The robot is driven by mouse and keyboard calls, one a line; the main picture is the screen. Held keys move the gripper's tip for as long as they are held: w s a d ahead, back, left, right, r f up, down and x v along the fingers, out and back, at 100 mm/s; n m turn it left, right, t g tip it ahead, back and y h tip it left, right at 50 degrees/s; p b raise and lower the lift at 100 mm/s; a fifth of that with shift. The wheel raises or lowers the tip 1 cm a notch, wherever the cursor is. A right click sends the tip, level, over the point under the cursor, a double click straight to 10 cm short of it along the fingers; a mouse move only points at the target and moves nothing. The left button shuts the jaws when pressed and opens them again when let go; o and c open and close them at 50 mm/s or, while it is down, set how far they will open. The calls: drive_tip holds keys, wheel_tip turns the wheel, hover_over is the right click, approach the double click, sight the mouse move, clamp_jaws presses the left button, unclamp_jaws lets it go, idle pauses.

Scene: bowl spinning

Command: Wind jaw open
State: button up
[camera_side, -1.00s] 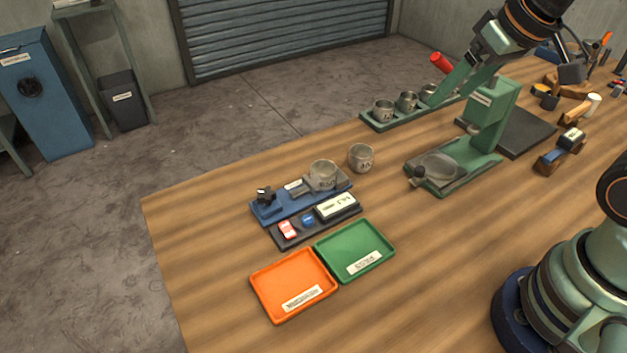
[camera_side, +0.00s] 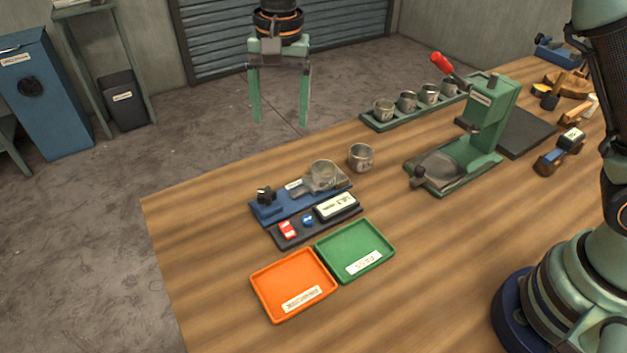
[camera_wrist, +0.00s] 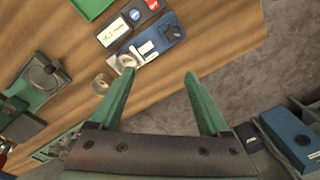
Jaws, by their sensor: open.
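A blue fixture (camera_side: 268,211) with a black knob (camera_side: 265,193) at its left end sits on the table in the side view. Its grey jaw (camera_side: 308,187) is beside a round metal bowl or cup (camera_side: 323,173) at the right end. I cannot tell how wide the jaw is. The fixture also shows in the wrist view (camera_wrist: 160,37), with its dark knob (camera_wrist: 174,32) to the right. My gripper (camera_side: 280,122) is open and empty, raised high and appearing beyond the table's back edge. In the wrist view, its fingers (camera_wrist: 160,74) are spread apart, below the fixture in the picture.
A dark panel (camera_side: 271,236) with a display lies in front of the fixture. Orange (camera_side: 262,296) and green (camera_side: 342,268) trays are nearer. A loose metal cup (camera_side: 361,158) stands right. A green press (camera_side: 490,110) with a red-handled lever and a rack of several cups (camera_side: 375,124) stand farther right.

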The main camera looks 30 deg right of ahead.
drive_tip(key=m, duration=0.1)
approach(266, 192)
drive_tip(key=shift+g, duration=0.4)
drive_tip(key=f, duration=0.8)
drive_tip(key=shift+w+a+f, duration=0.2)
drive_tip(key=shift+w, duration=0.15)
clamp_jaws()
